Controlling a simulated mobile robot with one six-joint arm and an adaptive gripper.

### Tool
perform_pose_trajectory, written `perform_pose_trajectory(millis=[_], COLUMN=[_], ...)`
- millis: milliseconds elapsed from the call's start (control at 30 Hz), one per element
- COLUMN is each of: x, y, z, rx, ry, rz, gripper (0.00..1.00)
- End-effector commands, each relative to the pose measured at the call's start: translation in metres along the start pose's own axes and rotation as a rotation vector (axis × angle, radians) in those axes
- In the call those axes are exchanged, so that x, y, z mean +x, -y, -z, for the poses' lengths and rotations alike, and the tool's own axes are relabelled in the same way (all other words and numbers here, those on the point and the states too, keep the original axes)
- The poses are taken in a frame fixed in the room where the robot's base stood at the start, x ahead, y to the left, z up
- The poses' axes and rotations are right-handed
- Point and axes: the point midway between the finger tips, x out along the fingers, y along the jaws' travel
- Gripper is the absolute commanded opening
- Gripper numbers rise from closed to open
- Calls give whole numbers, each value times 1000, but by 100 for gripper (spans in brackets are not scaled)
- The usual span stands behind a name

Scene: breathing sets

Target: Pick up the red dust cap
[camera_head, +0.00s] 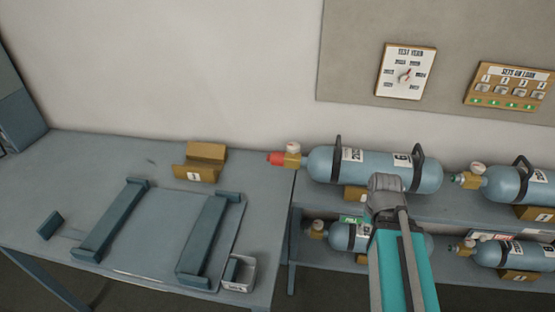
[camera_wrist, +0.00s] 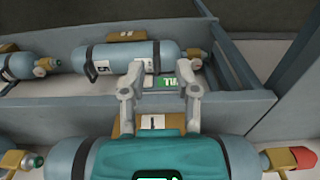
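The red dust cap (camera_head: 275,158) sits on the left end of the brass valve (camera_head: 292,159) of the upper left blue cylinder (camera_head: 375,169). In the wrist view the red dust cap (camera_wrist: 289,160) shows at the lower right corner, on the valve beside the cylinder. My gripper (camera_head: 386,182) is in front of the cylinder's right half, well to the right of the cap and apart from it. In the wrist view my gripper's fingers (camera_wrist: 163,68) are spread with nothing between them. The cylinder's middle is partly hidden by my gripper.
More cylinders lie on the shelf (camera_head: 460,205) to the right and on the level below. The bench (camera_head: 150,225) at left carries a cradle with two rails (camera_head: 208,240), a numbered yellow block (camera_head: 200,162) and a small bin (camera_head: 240,273). The wall behind carries two panels.

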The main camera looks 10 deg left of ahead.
Motion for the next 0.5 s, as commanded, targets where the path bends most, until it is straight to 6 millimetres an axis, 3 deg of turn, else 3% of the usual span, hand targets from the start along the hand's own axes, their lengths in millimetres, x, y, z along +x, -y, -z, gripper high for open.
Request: perform_pose_trajectory(millis=[233,433,500], x=[0,-3,-5], y=[0,3,7], z=[0,5,10], rx=[0,18,41], ry=[0,-4,-8], rz=[0,-2,-4], gripper=[42,79,81])
